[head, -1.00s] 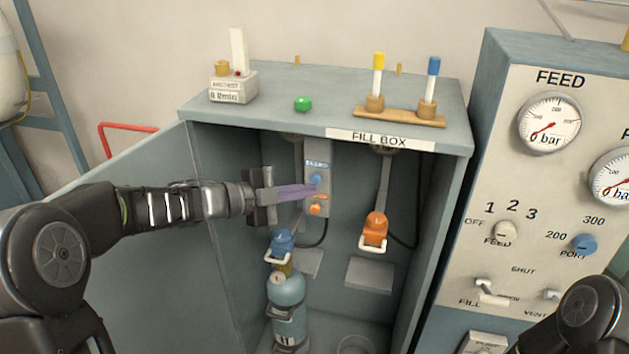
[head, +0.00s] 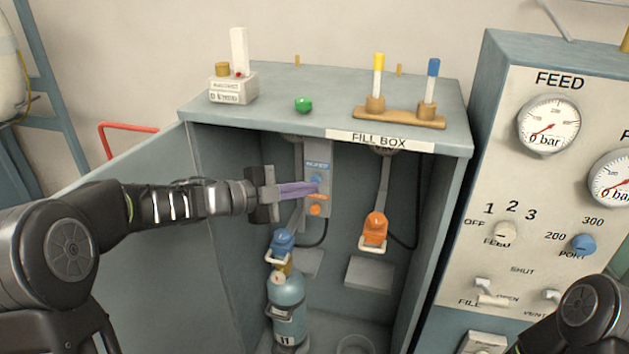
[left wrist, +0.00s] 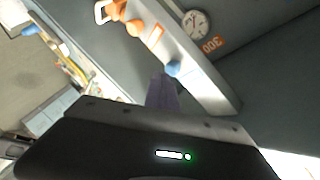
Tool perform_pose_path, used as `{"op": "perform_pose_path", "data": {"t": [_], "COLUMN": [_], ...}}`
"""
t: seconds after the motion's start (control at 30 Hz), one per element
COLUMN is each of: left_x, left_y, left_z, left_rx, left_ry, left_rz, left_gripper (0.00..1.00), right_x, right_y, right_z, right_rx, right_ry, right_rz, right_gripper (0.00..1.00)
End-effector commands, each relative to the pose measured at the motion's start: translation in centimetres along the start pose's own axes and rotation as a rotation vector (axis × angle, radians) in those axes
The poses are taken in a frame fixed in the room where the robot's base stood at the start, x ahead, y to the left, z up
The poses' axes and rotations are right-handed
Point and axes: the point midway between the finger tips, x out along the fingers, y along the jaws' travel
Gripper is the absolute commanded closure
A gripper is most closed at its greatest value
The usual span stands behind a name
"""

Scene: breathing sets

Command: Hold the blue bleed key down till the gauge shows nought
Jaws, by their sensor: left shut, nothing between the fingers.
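The blue bleed key (head: 316,179) is a small blue button on the grey panel (head: 326,207) inside the fill box. It also shows in the left wrist view (left wrist: 173,68). My left gripper (head: 317,188) is shut and empty, with its purple fingertips at the panel beside the blue key. In the left wrist view the fingertips end right by the key; I cannot tell whether they touch or press it. My right gripper is out of view.
An orange knob (head: 315,210) sits just below the blue key. A blue-topped cylinder (head: 287,292) stands below, and an orange connector (head: 375,230) hangs to the right. The cabinet door (head: 160,190) is open at the left. The feed gauge (head: 548,125) reads about 0 bar.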

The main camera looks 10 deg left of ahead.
Motion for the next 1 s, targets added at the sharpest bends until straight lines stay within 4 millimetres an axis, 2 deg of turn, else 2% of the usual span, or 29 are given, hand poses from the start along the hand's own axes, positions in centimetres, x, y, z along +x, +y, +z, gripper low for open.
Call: {"op": "perform_pose_path", "data": {"t": [1.0], "left_x": [0.61], "left_y": [-0.49], "left_z": [0.48], "left_rx": [0.000], "left_ry": [-0.001], "left_rz": [0.000], "left_gripper": [1.00], "right_x": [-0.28], "right_y": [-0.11], "right_z": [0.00], "right_rx": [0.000], "right_ry": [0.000], "right_rz": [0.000], "right_gripper": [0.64]}}
